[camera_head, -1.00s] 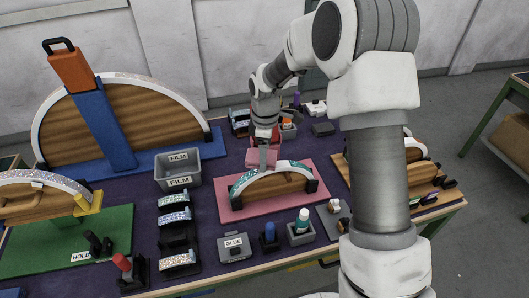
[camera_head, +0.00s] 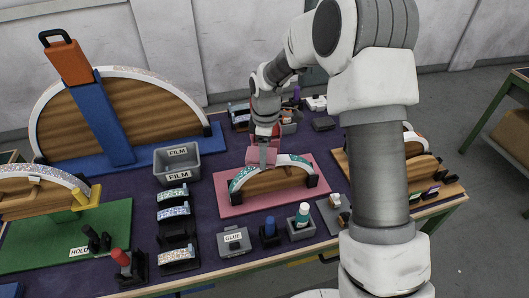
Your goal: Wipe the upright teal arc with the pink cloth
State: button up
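The teal arc (camera_head: 237,181) stands upright on edge over a wooden form on a pink base board (camera_head: 232,209), with black blocks at its ends. Its top surface is partly teal and partly white. My gripper (camera_head: 263,146) points down just above the arc's upper left part. The pink cloth (camera_head: 262,156) is at the fingertips, on or just over the top of the arc; I cannot tell if it touches. The gripper looks shut on the cloth. The arc's surface under the cloth is hidden.
A grey film bin (camera_head: 178,163) stands left of the pink board, and glittery arc pieces (camera_head: 174,212) lie in front of it. A glue holder (camera_head: 234,242) and a teal-labelled bottle (camera_head: 302,215) stand along the front. A large arc with a blue brace (camera_head: 103,130) is at the back left.

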aim_at(287, 159)
jog(key=shift+f, duration=0.3)
jog(key=shift+d+r, duration=0.1)
jog(key=shift+w+d+r, duration=0.1)
jog(key=shift+d+r, duration=0.05)
jog(key=shift+d, duration=0.3)
jog(key=shift+w+d, duration=0.15)
jog(key=shift+d, duration=0.55)
jog(key=shift+d, duration=0.15)
jog(key=shift+w+d+f, duration=0.15)
jog(key=shift+d+f, duration=0.05)
jog(key=shift+d, duration=0.75)
jog(key=shift+w+d+f, duration=0.15)
jog(key=shift+d+f, duration=0.05)
jog(key=shift+d, duration=0.75)
jog(key=shift+d, duration=0.1)
